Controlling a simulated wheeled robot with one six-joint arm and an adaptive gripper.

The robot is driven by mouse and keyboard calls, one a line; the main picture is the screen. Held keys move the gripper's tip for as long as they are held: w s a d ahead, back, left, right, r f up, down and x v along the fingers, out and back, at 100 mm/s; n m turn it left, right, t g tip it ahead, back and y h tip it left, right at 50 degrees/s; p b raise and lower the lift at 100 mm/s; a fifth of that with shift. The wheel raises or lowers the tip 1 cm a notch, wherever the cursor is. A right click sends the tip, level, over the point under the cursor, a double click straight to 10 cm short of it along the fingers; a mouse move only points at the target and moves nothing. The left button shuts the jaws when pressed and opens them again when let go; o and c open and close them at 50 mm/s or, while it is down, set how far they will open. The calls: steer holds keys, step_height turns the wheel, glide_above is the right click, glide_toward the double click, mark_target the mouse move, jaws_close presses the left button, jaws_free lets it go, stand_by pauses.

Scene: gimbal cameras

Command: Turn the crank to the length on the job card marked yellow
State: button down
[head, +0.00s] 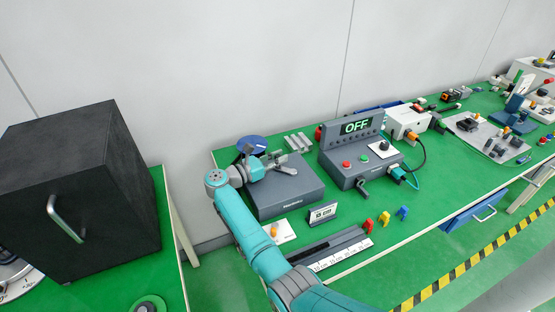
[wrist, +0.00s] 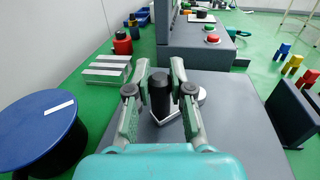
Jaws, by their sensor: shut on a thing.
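A dark grey box (head: 290,196) stands on the green bench, with a metal crank (head: 289,170) on its top. In the wrist view a black upright handle (wrist: 160,92) stands between the two fingers of my gripper (wrist: 157,95). My gripper is shut on this handle above the box; in the head view my gripper (head: 268,163) partly hides it. A small dark stand in front of the box bears a white card (head: 322,213) with a short length reading in cm.
A ruled rail (head: 338,252) lies along the front edge. Red (head: 368,226), yellow (head: 384,219) and blue (head: 402,212) small pieces stand nearby. A console (head: 362,165) right of the box shows OFF. A blue disc (head: 251,145) and metal bars (head: 298,142) lie behind.

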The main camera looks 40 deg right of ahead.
steer(key=shift+d+m+g, duration=0.1)
steer(key=shift+m+g, duration=0.2)
steer(key=shift+g, duration=0.2)
steer(key=c, duration=1)
jaws_free()
steer(key=a, duration=0.4)
steer(key=w+a, duration=0.1)
steer(key=a, duration=0.3)
steer(key=w+a, duration=0.1)
steer(key=a, duration=0.3)
